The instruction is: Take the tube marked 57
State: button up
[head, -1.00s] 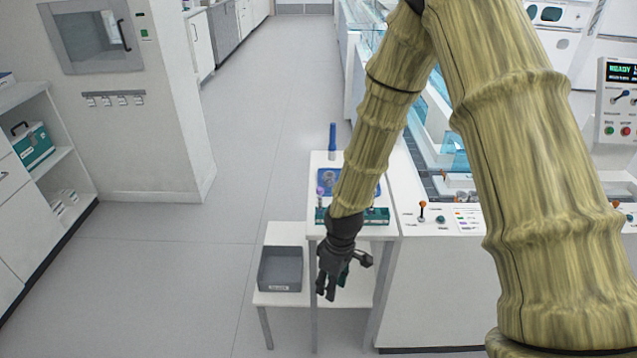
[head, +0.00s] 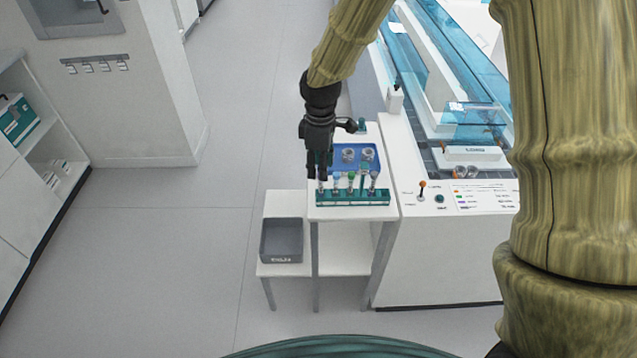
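A teal rack (head: 352,198) stands at the front of a small white table and holds several upright capped tubes. One tube with a green cap (head: 336,181) is near the left side. Other tubes stand to its right, one at the right end (head: 374,181). The numbers on the tubes are too small to read, so I cannot tell which is 57. My gripper (head: 318,174) points down just above the rack's left end. Its fingers overlap the top of the leftmost tube (head: 322,188). I cannot tell whether they touch it or how far apart they are.
A blue tray (head: 372,152) with round metallic parts lies behind the rack. A grey bin (head: 281,241) sits on a lower white stand to the left. A machine with an orange-knobbed lever (head: 422,187) stands at the right. The floor left is clear.

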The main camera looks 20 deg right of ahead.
aim_at(321, 186)
jog(key=f, duration=0.3)
jog(key=shift+d+f, duration=0.1)
jog(key=shift+d, duration=0.1)
jog(key=shift+s+f+p, duration=0.15)
jog(key=shift+f+p, duration=0.85)
jog(key=shift+f, duration=1.6)
grip_shut()
